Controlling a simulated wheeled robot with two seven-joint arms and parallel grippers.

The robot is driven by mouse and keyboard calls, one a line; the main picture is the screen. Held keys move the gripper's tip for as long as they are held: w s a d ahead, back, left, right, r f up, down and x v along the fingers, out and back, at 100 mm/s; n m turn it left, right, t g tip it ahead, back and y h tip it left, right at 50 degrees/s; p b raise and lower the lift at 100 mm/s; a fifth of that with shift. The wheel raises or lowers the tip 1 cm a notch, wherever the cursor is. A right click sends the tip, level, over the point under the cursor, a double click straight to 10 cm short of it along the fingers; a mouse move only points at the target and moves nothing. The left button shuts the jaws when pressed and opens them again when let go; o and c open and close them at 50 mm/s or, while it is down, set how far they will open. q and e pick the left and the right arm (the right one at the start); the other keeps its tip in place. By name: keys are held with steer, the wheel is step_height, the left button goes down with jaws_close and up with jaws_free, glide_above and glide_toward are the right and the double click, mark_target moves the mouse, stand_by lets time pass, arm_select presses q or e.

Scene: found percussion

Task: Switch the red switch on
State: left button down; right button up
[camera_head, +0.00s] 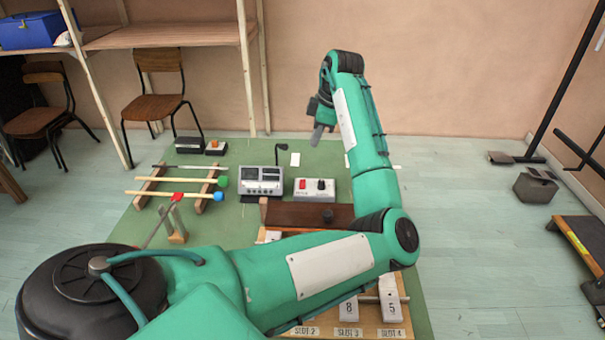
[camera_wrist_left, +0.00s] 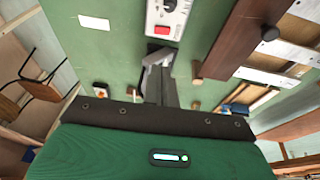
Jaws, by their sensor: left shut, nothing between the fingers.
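The red switch (camera_head: 302,184) is a small red rocker on the left part of a grey control box (camera_head: 315,194) with a black knob. The box lies on the green mat. In the left wrist view the red switch (camera_wrist_left: 160,28) shows near the top, on the box's pale face (camera_wrist_left: 170,15). Whether it is on or off cannot be told. My left gripper (camera_head: 318,136) is shut and empty, above the mat beyond the box. In the left wrist view its fingers (camera_wrist_left: 157,62) point towards the box, just below the switch in the picture. My right gripper is not in view.
A grey device with a dark panel (camera_head: 262,181) stands left of the box. A brown wooden block (camera_head: 290,215) lies in front. Sticks with coloured heads (camera_head: 180,194) rest on a wooden stand at left. A small box with an orange button (camera_head: 215,146) sits farther back.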

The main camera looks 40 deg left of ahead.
arm_select(q)
steer(key=shift+f, duration=0.1)
glide_toward(301, 181)
steer(key=x, duration=0.5)
steer(key=shift+s+f, duration=0.15)
steer(key=shift+s, duration=0.1)
steer(key=shift+w+f, duration=0.1)
steer(key=shift+f, duration=0.5)
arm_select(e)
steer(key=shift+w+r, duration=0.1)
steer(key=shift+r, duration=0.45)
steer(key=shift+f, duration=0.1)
arm_select(q)
steer(key=shift+a, duration=0.15)
